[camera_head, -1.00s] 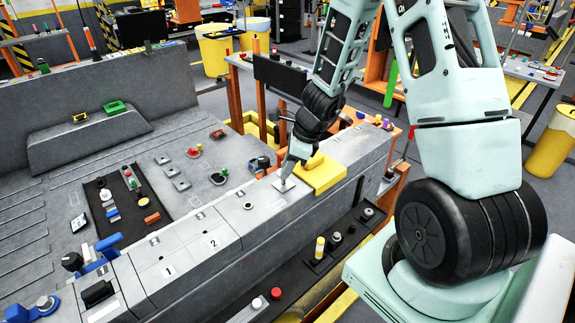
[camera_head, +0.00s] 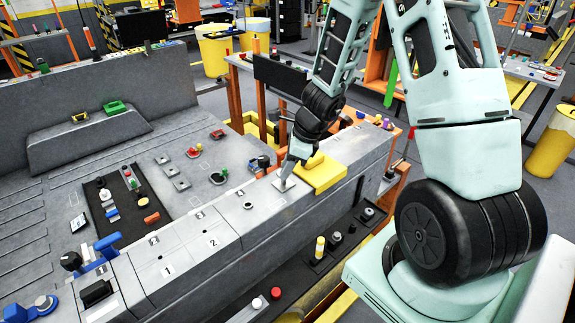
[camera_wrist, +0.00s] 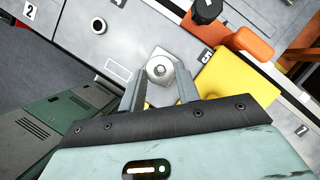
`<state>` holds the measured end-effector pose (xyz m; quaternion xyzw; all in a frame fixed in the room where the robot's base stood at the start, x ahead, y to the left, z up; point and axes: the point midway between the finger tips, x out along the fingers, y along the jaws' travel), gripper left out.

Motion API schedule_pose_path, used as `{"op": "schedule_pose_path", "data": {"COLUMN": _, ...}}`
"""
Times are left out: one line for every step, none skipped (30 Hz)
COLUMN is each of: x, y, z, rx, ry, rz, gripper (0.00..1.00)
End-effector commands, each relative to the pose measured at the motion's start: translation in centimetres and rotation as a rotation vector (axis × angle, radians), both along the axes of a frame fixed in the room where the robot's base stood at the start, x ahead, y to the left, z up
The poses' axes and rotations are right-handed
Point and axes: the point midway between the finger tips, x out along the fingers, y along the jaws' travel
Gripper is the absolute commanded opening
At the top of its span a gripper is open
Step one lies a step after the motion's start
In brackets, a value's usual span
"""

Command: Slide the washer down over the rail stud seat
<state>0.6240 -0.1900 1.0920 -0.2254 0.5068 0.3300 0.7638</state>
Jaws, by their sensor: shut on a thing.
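My gripper (camera_wrist: 160,80) is shut on the washer (camera_wrist: 160,69), a round silver ring seen between the fingertips in the wrist view. In the head view my gripper (camera_head: 287,179) points down at the top of the grey rail (camera_head: 262,197), just left of a yellow block. A pale square plate (camera_head: 281,185) shows under the fingertips. The stud seat is mostly hidden by the washer and fingers. I cannot tell whether the washer is around the stud or just above it.
The yellow block (camera_head: 320,173) stands close to the right of my gripper; it also shows in the wrist view (camera_wrist: 234,78). A short round stud (camera_head: 248,205) stands on the rail to the left. Numbered panels (camera_head: 190,248) lie farther left along the rail.

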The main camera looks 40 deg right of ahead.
Motion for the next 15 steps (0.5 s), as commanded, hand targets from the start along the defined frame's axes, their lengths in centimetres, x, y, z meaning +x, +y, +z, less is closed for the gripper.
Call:
{"op": "schedule_pose_path", "data": {"x": 0.0, "y": 0.0, "z": -0.3, "rx": 0.000, "ry": 0.000, "rz": 0.000, "gripper": 0.11}}
{"op": "schedule_pose_path", "data": {"x": 0.0, "y": 0.0, "z": -0.3, "rx": 0.000, "ry": 0.000, "rz": 0.000, "gripper": 0.11}}
{"op": "schedule_pose_path", "data": {"x": 0.0, "y": 0.0, "z": -0.4, "rx": 0.000, "ry": 0.000, "rz": 0.000, "gripper": 0.11}}
{"op": "schedule_pose_path", "data": {"x": 0.0, "y": 0.0, "z": -0.5, "rx": 0.000, "ry": 0.000, "rz": 0.000, "gripper": 0.11}}
{"op": "schedule_pose_path", "data": {"x": 0.0, "y": 0.0, "z": -0.6, "rx": 0.000, "ry": 0.000, "rz": 0.000, "gripper": 0.11}}
{"op": "schedule_pose_path", "data": {"x": 0.0, "y": 0.0, "z": -0.7, "rx": 0.000, "ry": 0.000, "rz": 0.000, "gripper": 0.11}}
{"op": "schedule_pose_path", "data": {"x": 0.0, "y": 0.0, "z": -0.8, "rx": 0.000, "ry": 0.000, "rz": 0.000, "gripper": 0.11}}
{"op": "schedule_pose_path", "data": {"x": 0.0, "y": 0.0, "z": -0.8, "rx": 0.000, "ry": 0.000, "rz": 0.000, "gripper": 0.11}}
{"op": "schedule_pose_path", "data": {"x": 0.0, "y": 0.0, "z": -0.9, "rx": 0.000, "ry": 0.000, "rz": 0.000, "gripper": 0.11}}
{"op": "schedule_pose_path", "data": {"x": 0.0, "y": 0.0, "z": -1.0, "rx": 0.000, "ry": 0.000, "rz": 0.000, "gripper": 0.11}}
{"op": "schedule_pose_path", "data": {"x": 0.0, "y": 0.0, "z": -1.1, "rx": 0.000, "ry": 0.000, "rz": 0.000, "gripper": 0.11}}
{"op": "schedule_pose_path", "data": {"x": 0.0, "y": 0.0, "z": -1.2, "rx": 0.000, "ry": 0.000, "rz": 0.000, "gripper": 0.11}}
{"op": "schedule_pose_path", "data": {"x": 0.0, "y": 0.0, "z": -1.2, "rx": 0.000, "ry": 0.000, "rz": 0.000, "gripper": 0.11}}
{"op": "schedule_pose_path", "data": {"x": 0.0, "y": 0.0, "z": -1.3, "rx": 0.000, "ry": 0.000, "rz": 0.000, "gripper": 0.11}}
{"op": "schedule_pose_path", "data": {"x": 0.0, "y": 0.0, "z": -1.4, "rx": 0.000, "ry": 0.000, "rz": 0.000, "gripper": 0.11}}
